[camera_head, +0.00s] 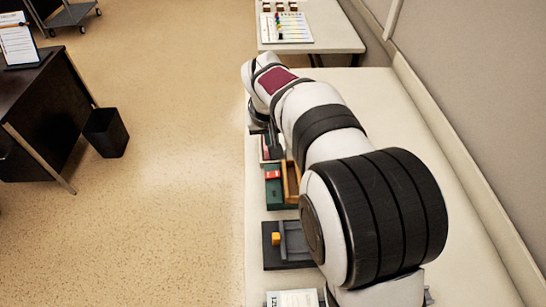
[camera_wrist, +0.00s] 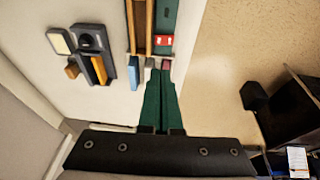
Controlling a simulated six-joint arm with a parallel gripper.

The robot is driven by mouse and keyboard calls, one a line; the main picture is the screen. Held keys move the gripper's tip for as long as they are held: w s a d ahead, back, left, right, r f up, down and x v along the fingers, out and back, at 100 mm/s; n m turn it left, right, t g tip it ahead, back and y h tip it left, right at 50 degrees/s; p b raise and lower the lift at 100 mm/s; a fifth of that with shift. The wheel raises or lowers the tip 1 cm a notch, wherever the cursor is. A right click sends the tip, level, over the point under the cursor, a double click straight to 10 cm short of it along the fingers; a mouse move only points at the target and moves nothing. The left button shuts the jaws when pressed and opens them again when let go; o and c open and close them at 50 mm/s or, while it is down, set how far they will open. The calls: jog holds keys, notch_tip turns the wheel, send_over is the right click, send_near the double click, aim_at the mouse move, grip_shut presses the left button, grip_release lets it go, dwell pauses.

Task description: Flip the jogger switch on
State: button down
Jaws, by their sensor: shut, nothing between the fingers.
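My gripper (camera_wrist: 157,70) shows in the wrist view as two tapered green fingers lying together, shut and empty, pointing up the picture. In that view a dark grey fixture (camera_wrist: 107,43) with a round black part and an orange bar (camera_wrist: 99,70) lies left of the fingertips, apart from them. A pale pad (camera_wrist: 60,42) and a small orange-brown block (camera_wrist: 72,71) sit beside it. In the head view a dark base (camera_head: 273,258) carries a yellow block (camera_head: 276,239) and a grey upright. I cannot tell which of these is the jogger switch. My arm hides much of the bench.
A green tray (camera_head: 273,195) with a red item (camera_head: 272,174) stands beside a wooden tray (camera_head: 291,180). A blue block (camera_wrist: 134,72) lies close to the fingertips. A wall (camera_head: 464,100) runs along the bench's right side. A bin (camera_head: 106,133) stands on the floor.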

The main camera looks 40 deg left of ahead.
send_near(277, 173)
jog(key=x, duration=0.5)
jog(key=shift+w+a+f, duration=0.1)
jog(key=shift+a+f, duration=0.05)
jog(key=shift+a, duration=0.05)
jog(key=shift+w+f, duration=0.1)
jog(key=shift+f, duration=0.45)
